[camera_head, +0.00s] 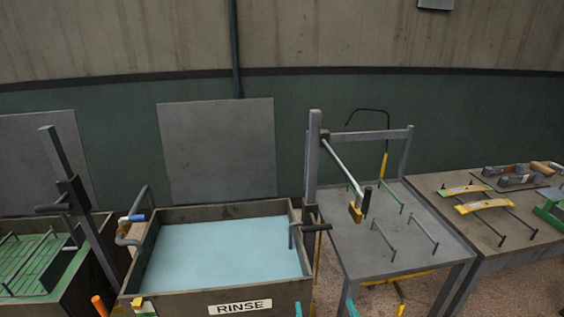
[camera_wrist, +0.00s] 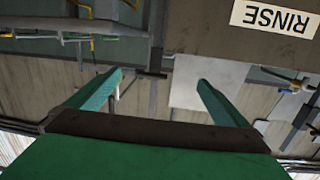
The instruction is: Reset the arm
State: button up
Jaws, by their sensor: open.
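My gripper (camera_wrist: 160,82) shows in the wrist view as two teal fingers spread wide apart on a dark bar with a green body. Nothing is between the fingers. In the head view only its teal fingertips (camera_head: 325,309) show at the bottom edge, in front of and below the right end of the rinse tank (camera_head: 190,301). The rest of my arm is out of the head view. The wrist view is upside down, with the tank's RINSE label (camera_wrist: 276,17) at its top right.
A grey metal table (camera_head: 385,256) with a tall post frame stands right of the tank. Further right, a bench (camera_head: 455,195) holds springs on rods and tools. A tank with a green rack (camera_head: 30,267) stands at left. The rinse tank's pale blue surface is clear.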

jog(key=s+a+f+m+g+h, duration=0.1)
jog(key=s+a+f, duration=0.1)
jog(key=s+f, duration=0.45)
jog(key=s+a+f+m+g+h, duration=0.1)
jog(key=s+a+f, duration=0.15)
jog(key=s, duration=0.65)
jog(key=s+a+r, duration=0.1)
jog(key=s+a, duration=0.2)
jog(key=s, duration=0.6)
jog(key=s+a+r+n, duration=0.1)
jog(key=s+a, duration=0.3)
jog(key=s, duration=0.6)
jog(key=shift+s+r+n+y, duration=0.2)
jog(key=shift+s+n+y, duration=0.1)
jog(key=shift+y, duration=0.1)
jog(key=shift+d, duration=0.1)
